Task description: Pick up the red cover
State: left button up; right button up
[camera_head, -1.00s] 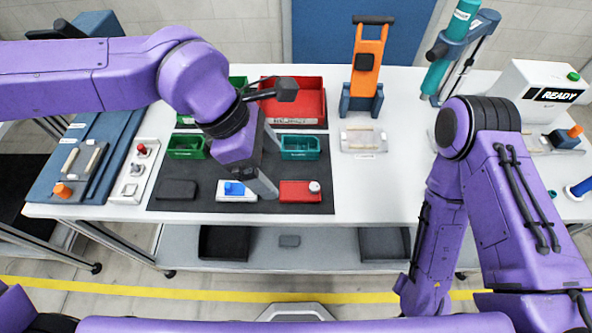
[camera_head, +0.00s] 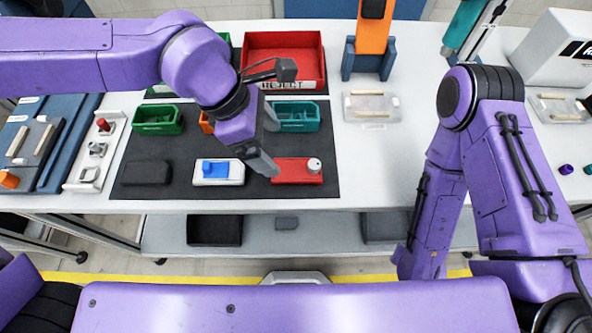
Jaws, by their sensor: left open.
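The red cover (camera_head: 300,173) is a flat red block with a round white knob near its right end. It lies on the dark mat (camera_head: 254,181) near the table's front edge. My left gripper (camera_head: 271,147) is open, with its fingers pointing down and to the right. Its nearer fingertip overlaps the cover's left end in the picture; I cannot tell whether they touch. No object shows between the fingers. My right arm stands folded at the right, and its gripper is out of view.
A white block with a blue top (camera_head: 219,172) and a black block (camera_head: 147,172) lie left of the cover. A teal bin (camera_head: 293,124), a green bin (camera_head: 158,128) and a red reject bin (camera_head: 284,84) stand behind.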

aim_at(288, 169)
pick_arm(q)
jog(key=x, duration=0.5)
jog(key=a+x, duration=0.1)
jog(key=x, duration=0.2)
jog(key=shift+s+f, duration=0.1)
jog(key=shift+s, duration=0.05)
jog(key=shift+d+f, duration=0.15)
jog(key=shift+d, duration=0.05)
jog(key=c, duration=1.2)
